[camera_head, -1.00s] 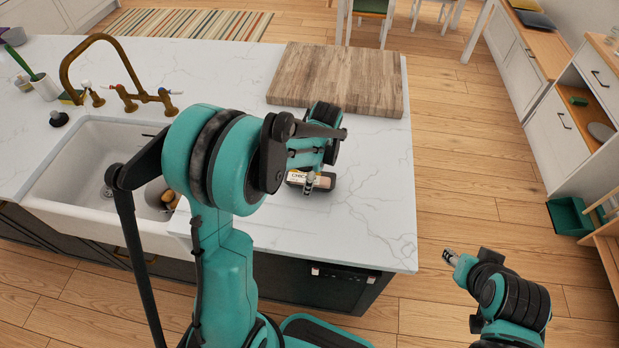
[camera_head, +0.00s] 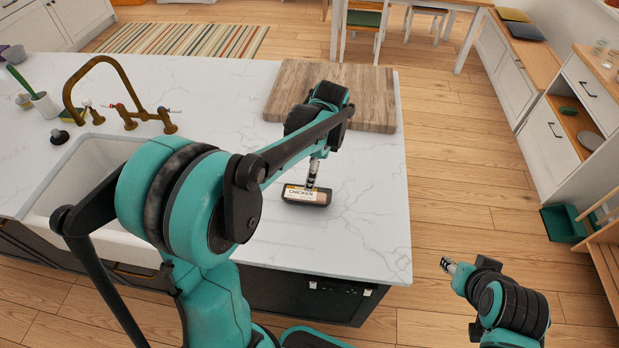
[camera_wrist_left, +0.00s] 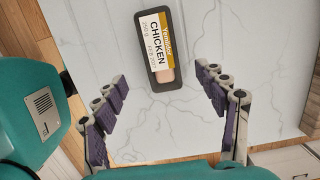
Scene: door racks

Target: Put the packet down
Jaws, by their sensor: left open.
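The packet (camera_head: 306,195) is a dark tray with a white and yellow label reading CHICKEN. It lies flat on the white marble counter, in front of the wooden board. It also shows in the left wrist view (camera_wrist_left: 158,50), at the top middle. My left gripper (camera_head: 313,178) is just behind and above the packet in the head view. In the left wrist view its fingers (camera_wrist_left: 165,95) are spread wide, with bare counter between them and the packet beyond the tips. My right gripper (camera_head: 449,266) is over the floor right of the counter, too small to tell its opening.
A wooden board (camera_head: 372,97) lies on the counter behind the packet. A white sink (camera_head: 85,180) with a brass tap (camera_head: 108,75) is on the left, partly behind my left arm. The counter right of the packet is clear.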

